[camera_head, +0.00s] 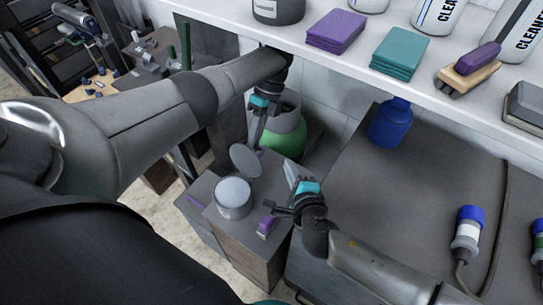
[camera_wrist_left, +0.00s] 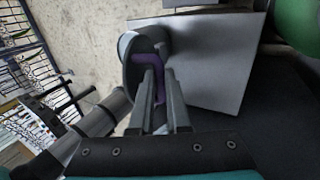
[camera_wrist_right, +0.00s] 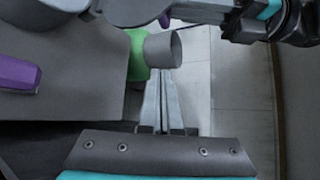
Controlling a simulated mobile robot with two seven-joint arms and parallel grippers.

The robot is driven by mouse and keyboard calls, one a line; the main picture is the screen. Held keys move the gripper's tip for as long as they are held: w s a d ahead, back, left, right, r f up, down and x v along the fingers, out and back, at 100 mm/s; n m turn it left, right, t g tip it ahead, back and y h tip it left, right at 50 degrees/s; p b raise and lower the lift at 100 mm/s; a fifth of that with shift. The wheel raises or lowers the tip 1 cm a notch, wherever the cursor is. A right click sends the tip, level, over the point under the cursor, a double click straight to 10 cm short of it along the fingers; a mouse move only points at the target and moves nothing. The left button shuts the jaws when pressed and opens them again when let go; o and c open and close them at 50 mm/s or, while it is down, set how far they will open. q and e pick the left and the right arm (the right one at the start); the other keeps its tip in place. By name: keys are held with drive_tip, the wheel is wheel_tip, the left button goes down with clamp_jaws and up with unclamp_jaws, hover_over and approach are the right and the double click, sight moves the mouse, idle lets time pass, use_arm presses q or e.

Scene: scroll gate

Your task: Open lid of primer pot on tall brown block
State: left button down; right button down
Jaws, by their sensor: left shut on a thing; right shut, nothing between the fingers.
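The primer pot (camera_head: 234,203) is a small grey round pot on top of the tall brown block (camera_head: 248,252). Its round grey lid (camera_head: 245,160) stands tilted up at the pot's far side, apart from the rim on the near side. My left gripper (camera_head: 252,142) is behind the lid. In the left wrist view its fingers close on a purple tab (camera_wrist_left: 150,62) at the lid (camera_wrist_left: 129,50). My right gripper (camera_head: 290,170) is shut and empty, to the right of the pot. The tab is hidden in the head view.
A purple block (camera_head: 267,225) sits on the block's top, right of the pot. A green gas bottle (camera_head: 284,135) stands behind. A grey cabinet top with a blue bottle (camera_head: 390,122) lies to the right. A white shelf (camera_head: 400,75) with cloths and cleaners runs above.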

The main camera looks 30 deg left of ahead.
sight(250, 158)
use_arm(q)
drive_tip(key=shift+w+a+r, duration=0.1)
drive_tip(key=shift+w+r, duration=0.05)
drive_tip(key=shift+r, duration=0.05)
use_arm(e)
drive_tip(key=a, duration=0.3)
drive_tip(key=w+a, duration=0.1)
drive_tip(key=a, duration=0.1)
drive_tip(key=shift+a+f, duration=0.1)
drive_tip(key=shift+a, duration=0.2)
drive_tip(key=shift+s, duration=0.15)
